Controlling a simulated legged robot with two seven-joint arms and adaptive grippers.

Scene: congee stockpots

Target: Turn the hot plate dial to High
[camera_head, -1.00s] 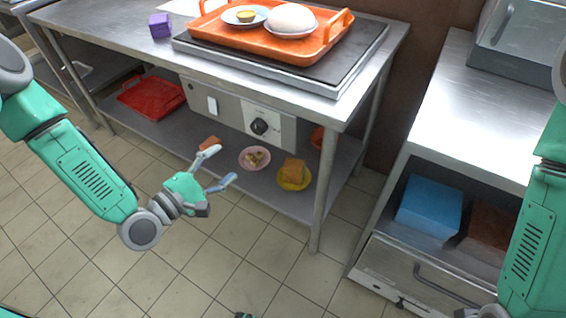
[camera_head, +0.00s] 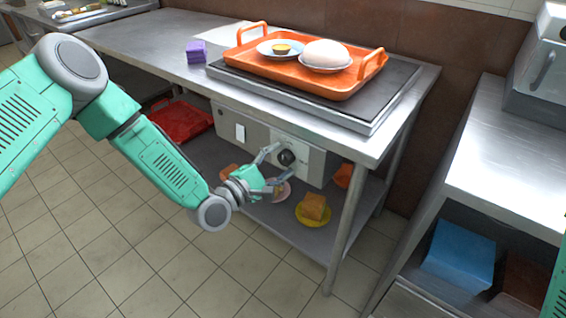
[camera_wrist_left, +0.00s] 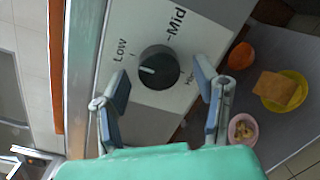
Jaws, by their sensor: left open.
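The hot plate dial (camera_head: 286,157) is a round black knob on a pale panel under the counter edge. In the left wrist view the dial (camera_wrist_left: 159,67) shows a white mark pointing left, on the side of the "Low" label; "Mid" is at the top and a label at the right is partly hidden. My left gripper (camera_head: 277,164) is open in front of the dial. In the left wrist view its fingers (camera_wrist_left: 162,85) stand on either side of the dial, with visible gaps. My right gripper is out of view.
The hot plate (camera_head: 398,88) carries an orange tray (camera_head: 338,90) with dishes. A white switch (camera_head: 240,133) is left of the dial. The lower shelf holds a yellow plate (camera_head: 300,216) with food and a red tray (camera_head: 190,122). A table leg (camera_head: 343,235) stands to the right.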

